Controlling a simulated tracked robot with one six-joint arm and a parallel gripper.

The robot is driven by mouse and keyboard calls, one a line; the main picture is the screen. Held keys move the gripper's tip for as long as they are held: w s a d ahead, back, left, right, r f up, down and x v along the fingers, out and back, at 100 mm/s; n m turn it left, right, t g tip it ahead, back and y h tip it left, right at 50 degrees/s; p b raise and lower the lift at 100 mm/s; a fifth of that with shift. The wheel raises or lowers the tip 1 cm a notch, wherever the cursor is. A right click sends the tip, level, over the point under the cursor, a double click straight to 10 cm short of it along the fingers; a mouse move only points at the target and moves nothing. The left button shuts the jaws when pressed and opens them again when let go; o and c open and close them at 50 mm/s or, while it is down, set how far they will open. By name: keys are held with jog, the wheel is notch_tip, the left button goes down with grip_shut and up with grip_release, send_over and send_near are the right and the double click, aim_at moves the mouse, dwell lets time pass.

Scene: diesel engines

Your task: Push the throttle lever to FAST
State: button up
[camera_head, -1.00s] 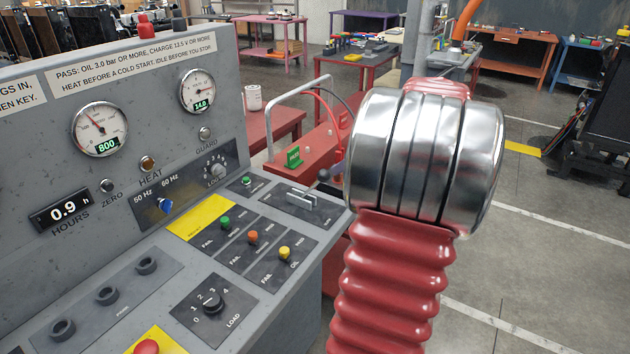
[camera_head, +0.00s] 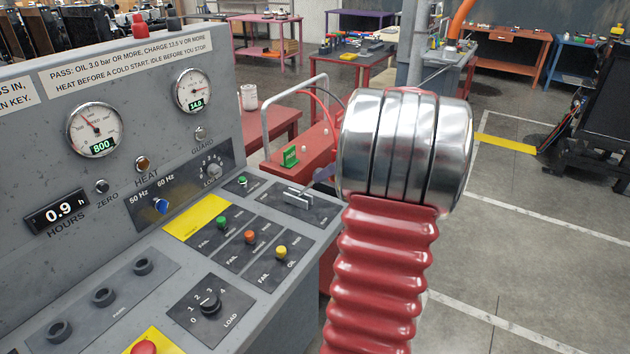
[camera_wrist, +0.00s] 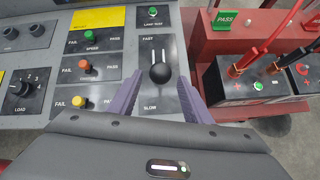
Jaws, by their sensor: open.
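The throttle lever (camera_wrist: 160,72) has a black ball knob and stands in a slot on a dark plate. FAST is printed at the plate's top and SLOW at its bottom in the wrist view. The knob is between the two labels. My gripper (camera_wrist: 161,79) is open, with one purple finger on each side of the lever; I cannot tell whether either finger touches it. In the head view the lever's silver slot piece (camera_head: 298,196) shows at the panel's right end, while my arm hides most of the gripper.
A red bench (camera_wrist: 230,40) with a green PASS tag and a battery (camera_wrist: 240,82) with red clamps stands close on the right.

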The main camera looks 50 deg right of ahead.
aim_at(309, 186)
jog(key=x, duration=0.7)
jog(key=shift+c, duration=0.7)
grip_shut()
